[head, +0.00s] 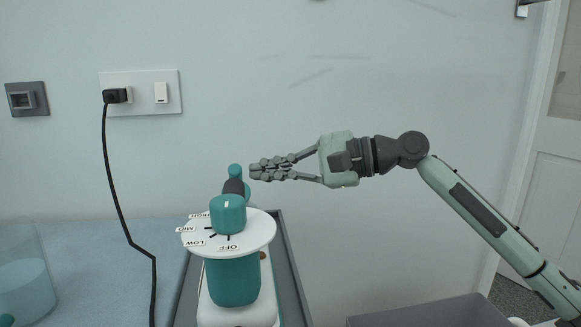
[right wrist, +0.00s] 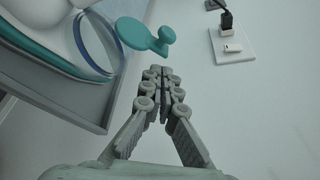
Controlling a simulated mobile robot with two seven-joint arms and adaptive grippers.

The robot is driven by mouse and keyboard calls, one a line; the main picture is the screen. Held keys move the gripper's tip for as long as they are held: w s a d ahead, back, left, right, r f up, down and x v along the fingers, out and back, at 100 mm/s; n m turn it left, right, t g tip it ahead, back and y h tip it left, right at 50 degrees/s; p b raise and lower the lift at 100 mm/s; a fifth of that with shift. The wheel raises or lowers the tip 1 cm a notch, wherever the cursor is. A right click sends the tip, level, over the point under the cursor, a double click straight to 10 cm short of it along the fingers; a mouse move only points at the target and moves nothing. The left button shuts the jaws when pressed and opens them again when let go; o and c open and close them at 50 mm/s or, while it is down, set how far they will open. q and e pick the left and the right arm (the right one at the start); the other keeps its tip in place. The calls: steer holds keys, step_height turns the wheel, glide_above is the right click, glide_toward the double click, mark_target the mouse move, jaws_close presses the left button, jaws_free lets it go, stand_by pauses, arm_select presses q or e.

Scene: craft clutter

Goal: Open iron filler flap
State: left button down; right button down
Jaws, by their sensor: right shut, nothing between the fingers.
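A teal and white iron (head: 232,283) stands in the middle of the head view, with a white dial (head: 262,230) marked LOW, MID and OFF under a teal knob (head: 228,214). Behind the knob rises a small teal flap with a round tab (head: 236,172). In the right wrist view the teal flap (right wrist: 133,33) lies just beyond my fingertips, near a bluish ring-like rim (right wrist: 84,48). Whether it is fully open is hard to tell. My right gripper (head: 255,171) is shut and empty beside the flap; its fingers also show in the wrist view (right wrist: 160,76). My left gripper is out of view.
The iron stands in a grey tray (head: 291,275) on a blue surface (head: 70,262). A black cord (head: 113,185) hangs from a wall socket (head: 142,92) at the left. A clear container (head: 25,285) stands at lower left, and a grey bin (head: 425,312) at lower right.

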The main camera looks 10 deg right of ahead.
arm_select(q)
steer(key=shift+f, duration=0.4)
arm_select(e)
steer(key=shift+s+a+r, duration=0.4)
steer(key=shift+s+a, duration=0.25)
steer(key=shift+s, duration=0.15)
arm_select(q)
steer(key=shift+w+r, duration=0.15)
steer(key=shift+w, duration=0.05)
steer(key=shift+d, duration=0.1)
arm_select(e)
steer(key=shift+s+r, duration=0.1)
steer(key=shift+s, duration=0.05)
